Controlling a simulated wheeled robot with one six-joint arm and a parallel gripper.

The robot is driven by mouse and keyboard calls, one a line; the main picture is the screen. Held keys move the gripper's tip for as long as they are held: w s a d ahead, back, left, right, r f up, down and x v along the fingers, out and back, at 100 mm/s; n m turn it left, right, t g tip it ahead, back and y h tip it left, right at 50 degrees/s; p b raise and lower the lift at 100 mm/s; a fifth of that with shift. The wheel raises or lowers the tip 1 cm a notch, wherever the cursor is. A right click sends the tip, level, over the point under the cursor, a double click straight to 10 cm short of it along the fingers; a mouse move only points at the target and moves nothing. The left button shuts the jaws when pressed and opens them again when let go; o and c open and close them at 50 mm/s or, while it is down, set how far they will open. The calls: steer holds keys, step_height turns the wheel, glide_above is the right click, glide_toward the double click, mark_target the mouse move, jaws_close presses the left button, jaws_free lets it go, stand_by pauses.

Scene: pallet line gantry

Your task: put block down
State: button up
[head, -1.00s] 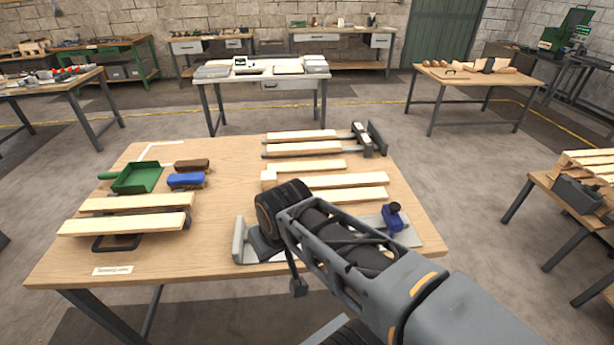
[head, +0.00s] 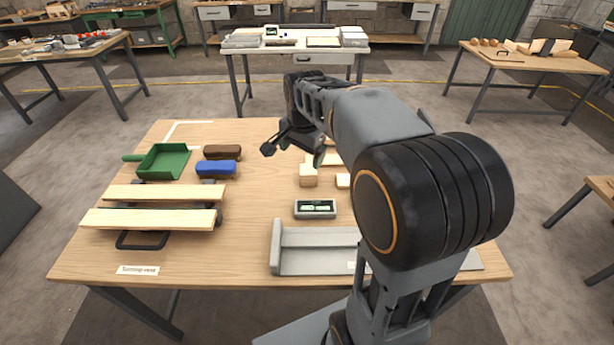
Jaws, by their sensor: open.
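A small pale wooden block (head: 308,176) stands on the workbench, right of the middle, beside pale wooden pieces mostly hidden behind my arm. My gripper (head: 292,148) is above the bench, just behind and left of the block in the picture. It is dark and its jaws are open. It looks apart from the block, and I see nothing held in it, though my arm covers part of the view.
The workbench (head: 240,255) also bears a green dustpan (head: 165,161), brown (head: 222,152) and blue (head: 216,168) brushes, two slats (head: 150,217) on supports, a grey level-like box (head: 315,208) and a grey angled fixture (head: 320,262). Left of the fixture is bare wood.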

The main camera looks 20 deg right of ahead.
steer(key=w+d+f+m+g, duration=0.1)
steer(key=w+d+f+m, duration=0.3)
steer(key=w+m, duration=0.3)
steer(key=m+g, duration=0.1)
steer(key=m, duration=0.3)
glide_above(308, 169)
step_height(308, 169, down, 4)
steer(key=f, duration=0.8)
steer(key=shift+s+a, duration=0.15)
steer(key=shift+a, duration=0.05)
steer(key=shift+d+f+p, duration=0.2)
steer(key=shift+f+p, duration=0.55)
steer(key=shift+f, duration=2.3)
steer(key=c, duration=1.1)
